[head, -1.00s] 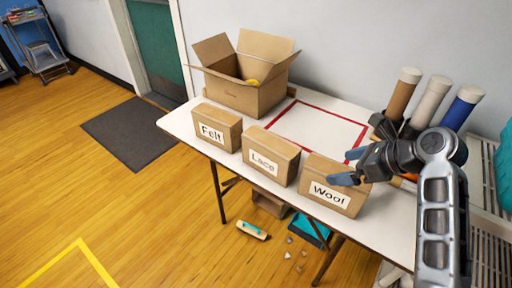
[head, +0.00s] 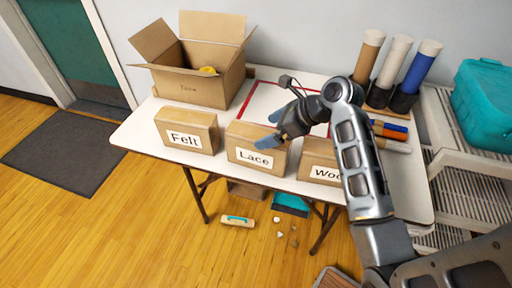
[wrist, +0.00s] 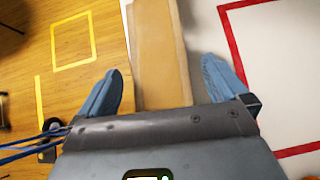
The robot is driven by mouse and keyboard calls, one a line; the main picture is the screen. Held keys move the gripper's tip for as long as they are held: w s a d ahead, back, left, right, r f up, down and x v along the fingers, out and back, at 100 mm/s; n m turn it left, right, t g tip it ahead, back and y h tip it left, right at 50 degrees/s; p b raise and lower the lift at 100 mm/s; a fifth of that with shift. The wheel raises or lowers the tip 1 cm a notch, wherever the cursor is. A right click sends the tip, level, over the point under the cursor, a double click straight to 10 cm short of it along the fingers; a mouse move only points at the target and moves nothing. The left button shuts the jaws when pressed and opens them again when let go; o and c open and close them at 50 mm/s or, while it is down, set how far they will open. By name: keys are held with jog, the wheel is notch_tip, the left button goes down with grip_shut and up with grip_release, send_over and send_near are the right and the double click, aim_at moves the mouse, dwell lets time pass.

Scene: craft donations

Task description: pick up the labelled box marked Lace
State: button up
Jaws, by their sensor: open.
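The Lace box (head: 256,140) is a brown cardboard box with a white label, upright in the middle of the row at the table's front edge. My gripper (head: 270,129) is open and empty, its blue fingers just above and at the right part of this box, hiding some of its top. In the wrist view a brown box top (wrist: 158,60) lies between the two open fingers; its label does not show, but it appears to be the Lace box. I cannot tell whether the fingers touch it.
The Felt box (head: 187,130) stands to the left and the Wool box (head: 320,165), partly behind my arm, to the right. A large open carton (head: 190,88) is behind. Cardboard tubes (head: 395,62) and markers (head: 390,132) are at the right. A red-outlined area (head: 262,98) lies behind the boxes.

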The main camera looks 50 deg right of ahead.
aim_at(262, 135)
jog(key=x, duration=0.5)
jog(key=shift+s+a, duration=0.1)
jog(key=shift+c, duration=0.2)
